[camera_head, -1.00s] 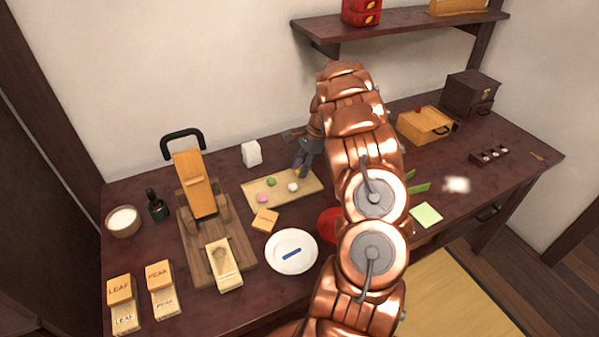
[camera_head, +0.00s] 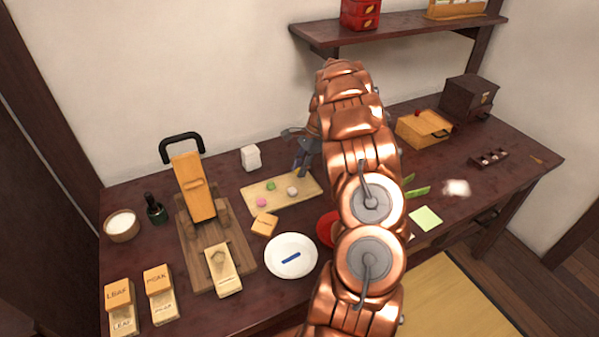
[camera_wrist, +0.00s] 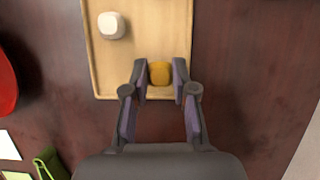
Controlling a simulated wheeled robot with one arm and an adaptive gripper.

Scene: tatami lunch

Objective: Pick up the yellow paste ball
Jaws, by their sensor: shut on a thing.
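The yellow paste ball (camera_wrist: 159,73) sits between the fingertips of my gripper (camera_wrist: 160,78) in the wrist view, near the end of the light wooden tray (camera_wrist: 97,72). My gripper is shut on it, with a finger touching each side. I cannot tell whether the ball is lifted clear of the tray. In the head view my gripper (camera_head: 301,170) is at the tray's (camera_head: 256,203) right end, partly behind my arm, and the ball is hidden there. A white ball (camera_head: 292,191), a green ball (camera_head: 270,186) and a pink ball (camera_head: 261,203) lie on the tray.
A white plate (camera_head: 280,270) with a blue stick lies in front of the tray. A wooden press (camera_head: 195,190) stands to the left and a white block (camera_head: 250,157) behind. A red round item (camera_head: 327,228) is partly hidden by my arm. A shelf (camera_head: 400,36) hangs above.

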